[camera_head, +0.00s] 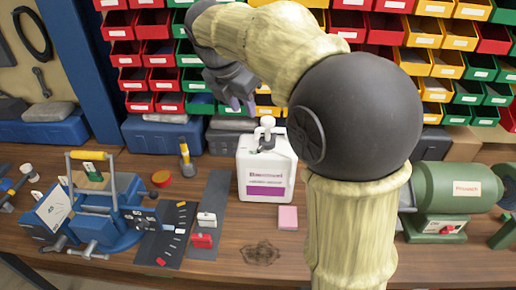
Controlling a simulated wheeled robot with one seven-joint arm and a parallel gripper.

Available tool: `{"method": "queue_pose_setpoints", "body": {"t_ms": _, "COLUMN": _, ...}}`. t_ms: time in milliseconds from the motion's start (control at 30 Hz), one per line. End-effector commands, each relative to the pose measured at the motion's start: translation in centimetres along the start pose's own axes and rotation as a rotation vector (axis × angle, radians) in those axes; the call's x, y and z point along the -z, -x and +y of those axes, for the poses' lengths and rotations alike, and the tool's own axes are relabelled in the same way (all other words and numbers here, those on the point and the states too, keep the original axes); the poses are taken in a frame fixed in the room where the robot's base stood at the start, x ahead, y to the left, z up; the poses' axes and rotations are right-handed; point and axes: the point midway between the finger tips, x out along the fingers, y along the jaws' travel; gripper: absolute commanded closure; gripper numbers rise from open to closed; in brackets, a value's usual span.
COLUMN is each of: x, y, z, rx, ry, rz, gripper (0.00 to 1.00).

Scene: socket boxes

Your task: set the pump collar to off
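A white pump bottle (265,170) with a purple label stands upright on the workbench, near the middle of the view. Its pump head (267,121) is white. The collar (266,143) at the neck looks dark grey; its marks are too small to read, so I cannot tell its setting. My gripper (242,104) is above and a little left of the pump head in the picture, pointing down, apart from the bottle. Its two fingertips show a gap between them, and nothing is seen between them.
A blue vise-like device (110,205) with a yellow handle stands at left. A dark strip with a red switch (202,240) and a pink block (288,217) lie near the bottle. A green grinder (450,195) is at right. Coloured bins (160,52) line the back. My arm hides the bench right of the bottle.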

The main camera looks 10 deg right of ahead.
Motion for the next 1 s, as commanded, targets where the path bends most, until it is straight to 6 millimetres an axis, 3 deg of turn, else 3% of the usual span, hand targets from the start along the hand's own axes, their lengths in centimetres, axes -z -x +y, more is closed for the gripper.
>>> {"method": "queue_pose_setpoints", "body": {"t_ms": 233, "x": 0.0, "y": -0.3, "z": 0.0, "rx": 0.000, "ry": -0.002, "rz": 0.001, "gripper": 0.67}}
{"method": "queue_pose_setpoints", "body": {"t_ms": 367, "x": 0.0, "y": -1.4, "z": 0.0, "rx": 0.001, "ry": -0.003, "rz": 0.002, "gripper": 0.67}}
{"method": "queue_pose_setpoints", "body": {"t_ms": 1000, "x": 0.1, "y": -12.4, "z": -0.1, "rx": 0.002, "ry": -0.004, "rz": 0.003, "gripper": 0.67}}
